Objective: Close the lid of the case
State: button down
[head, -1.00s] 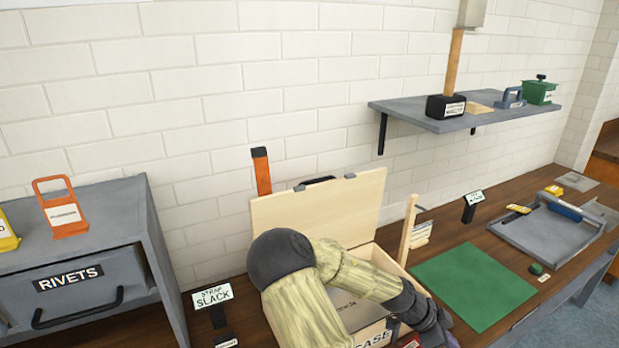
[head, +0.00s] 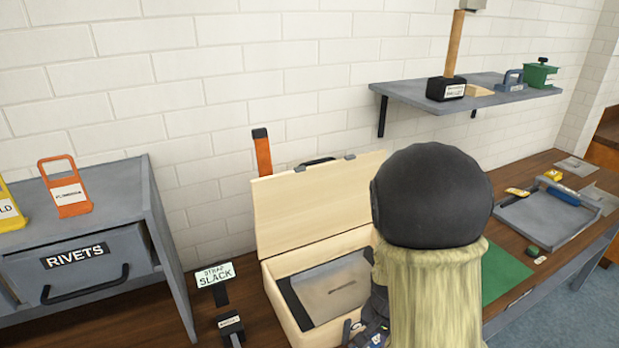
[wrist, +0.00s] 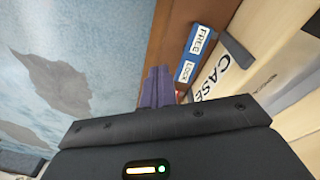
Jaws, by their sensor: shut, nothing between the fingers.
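The case is a pale wooden box (head: 290,312) on the bench, with its lid (head: 310,207) standing open and tilted back towards the wall. A grey panel (head: 335,287) lies inside it. In the wrist view the case front (wrist: 233,62), lettered CASE, is at the upper right. My gripper (wrist: 158,75) is shut and empty, its fingers beside the case front, over the bench edge. In the head view my arm covers the right part of the case and hides the fingertips.
A blue FREE/LOCK label (wrist: 194,52) is close to the fingers. A STRAP SLACK sign (head: 215,274) stands left of the case. A grey RIVETS cabinet (head: 85,265) is further left. A green mat (head: 505,272) lies to the right. A shelf (head: 425,100) juts out above.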

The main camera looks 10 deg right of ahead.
jog(key=s+a+r+n+t+y, duration=0.1)
jog(key=s+a+r+n+t, duration=0.1)
jog(key=a+r+n, duration=0.4)
jog(key=shift+s+a+r+n, duration=0.25)
jog(key=shift+s+r+n, duration=0.2)
jog(key=shift+r+n, duration=0.55)
jog(key=shift+f, duration=0.25)
